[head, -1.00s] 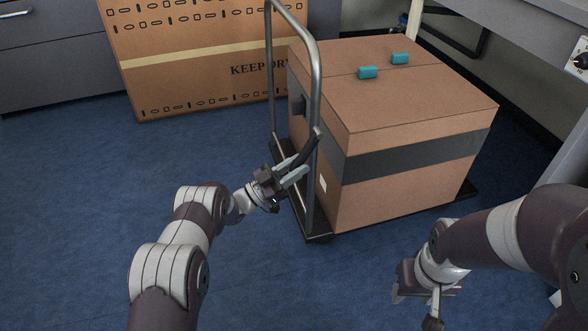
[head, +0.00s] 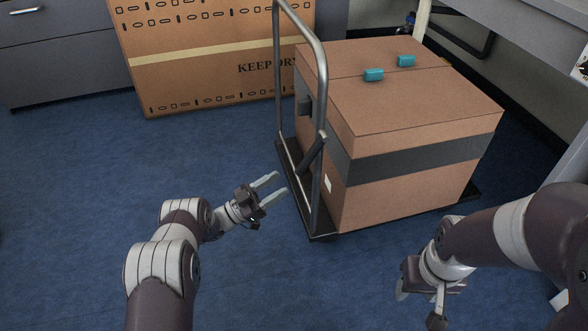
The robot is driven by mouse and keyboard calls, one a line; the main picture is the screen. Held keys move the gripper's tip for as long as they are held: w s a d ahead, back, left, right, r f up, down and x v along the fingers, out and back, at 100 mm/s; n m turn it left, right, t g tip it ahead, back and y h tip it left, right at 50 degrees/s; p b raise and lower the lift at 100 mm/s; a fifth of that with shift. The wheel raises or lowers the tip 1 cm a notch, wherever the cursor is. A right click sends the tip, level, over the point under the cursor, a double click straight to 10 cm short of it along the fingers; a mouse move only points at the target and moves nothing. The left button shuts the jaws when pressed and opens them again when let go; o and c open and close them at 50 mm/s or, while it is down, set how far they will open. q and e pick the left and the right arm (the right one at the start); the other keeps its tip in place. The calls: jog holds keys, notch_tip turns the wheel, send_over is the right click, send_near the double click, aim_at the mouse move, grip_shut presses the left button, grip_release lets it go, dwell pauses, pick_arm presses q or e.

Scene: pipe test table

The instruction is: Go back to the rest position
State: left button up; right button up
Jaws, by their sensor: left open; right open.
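My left gripper (head: 273,189) is open and empty, to the left of the cart's upright handle (head: 321,110) and apart from it. Its two pale fingers point right toward the handle frame. My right gripper (head: 418,299) hangs low at the lower right, in front of the cart, with its fingers partly hidden by its own wrist. It holds nothing that I can see.
A platform cart (head: 320,233) carries a large brown box (head: 400,180) with a dark band. Two small teal blocks (head: 373,75) (head: 406,61) lie on top. A flat carton (head: 205,55) stands behind. A desk (head: 520,12) is at the upper right. Blue floor (head: 75,190) is clear on the left.

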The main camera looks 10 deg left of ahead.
pick_arm(q)
jog(key=v, duration=0.4)
dwell(0.3)
